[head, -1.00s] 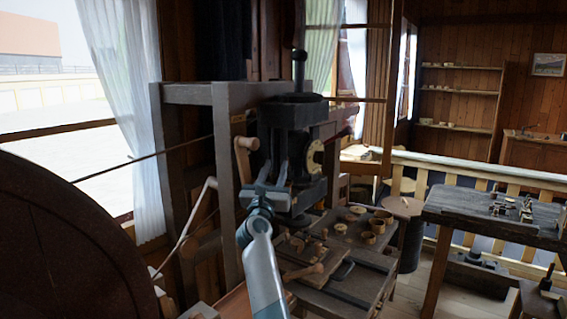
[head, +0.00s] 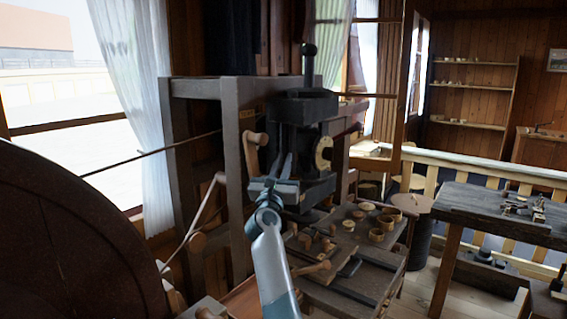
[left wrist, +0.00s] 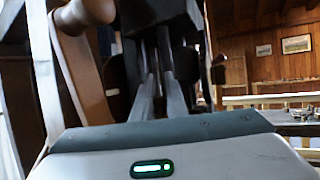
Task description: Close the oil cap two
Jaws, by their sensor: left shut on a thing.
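My left gripper (head: 281,166) is raised against the front of the dark machine head (head: 302,135) on the grey wooden frame. Its two long fingers (left wrist: 157,75) point up and stand close together in the left wrist view. They are shut on a small dark part at the machine head, mostly hidden by the fingers and shadow. I cannot make out clearly whether this part is oil cap two or how its lid stands. My right gripper is not in view.
A wooden handle (head: 253,150) hangs just left of the gripper. A pale round disc (head: 323,154) sits right of it. A bench with turned pieces (head: 377,236) stands below right. A large dark wheel (head: 65,240) fills the lower left.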

